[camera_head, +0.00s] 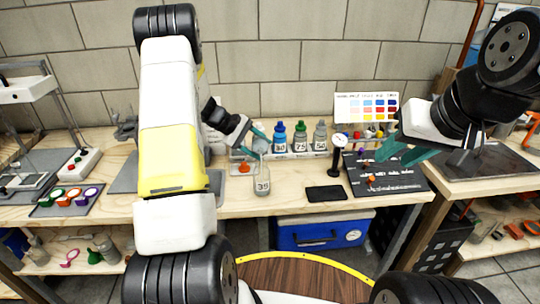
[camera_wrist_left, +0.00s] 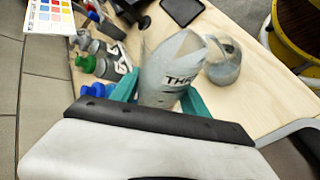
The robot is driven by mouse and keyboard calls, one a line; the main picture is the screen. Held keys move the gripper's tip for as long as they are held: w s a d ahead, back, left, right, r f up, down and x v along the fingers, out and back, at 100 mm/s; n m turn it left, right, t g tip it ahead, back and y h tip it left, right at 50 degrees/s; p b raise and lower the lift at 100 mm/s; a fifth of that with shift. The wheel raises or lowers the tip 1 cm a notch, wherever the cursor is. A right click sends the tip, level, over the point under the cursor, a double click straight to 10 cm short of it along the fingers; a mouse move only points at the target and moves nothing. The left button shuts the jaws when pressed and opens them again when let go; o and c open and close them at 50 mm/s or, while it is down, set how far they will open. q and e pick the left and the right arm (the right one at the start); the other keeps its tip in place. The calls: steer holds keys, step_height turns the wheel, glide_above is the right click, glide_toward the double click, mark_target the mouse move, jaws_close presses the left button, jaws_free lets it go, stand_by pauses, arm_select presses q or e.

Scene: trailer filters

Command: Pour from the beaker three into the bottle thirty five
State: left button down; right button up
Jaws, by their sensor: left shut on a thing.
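The clear beaker three (camera_wrist_left: 172,70), with "THR" readable on it, is between the teal fingers of my left gripper (camera_wrist_left: 160,92). In the head view my left gripper (camera_head: 250,137) holds the beaker (camera_head: 261,145) just above the bottle thirty five (camera_head: 263,182). That bottle is clear, marked 35, and stands near the bench's front edge. It seems to be the round glass vessel (camera_wrist_left: 222,64) beside the beaker in the left wrist view. I cannot tell whether any liquid is flowing. My right gripper (camera_head: 393,158) is open and empty over the dark panel.
Blue-, green- and grey-capped bottles (camera_head: 300,138) stand behind the beaker. A black pad (camera_head: 327,193) lies right of bottle thirty five, and a dial gauge (camera_head: 339,150) stands beyond it. A dark panel (camera_head: 408,182) with small knobs is farther right. A colour chart (camera_head: 366,106) stands behind.

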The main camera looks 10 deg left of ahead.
arm_select(q)
steer(key=shift+w+r+t, duration=0.1)
steer(key=shift+r+t, duration=0.3)
steer(key=shift+t, duration=0.1)
stand_by(0.6)
steer(key=shift+w+f+m+t+p, duration=0.1)
steer(key=shift+f+m+t+p, duration=0.05)
steer(key=shift+m+t+p, duration=0.5)
stand_by(1.0)
steer(key=shift+r+m+t+y+p, duration=0.3)
steer(key=shift+r+m+t+p, duration=0.05)
steer(key=shift+r+t, duration=0.3)
stand_by(1.4)
steer(key=shift+r, duration=0.15)
stand_by(1.0)
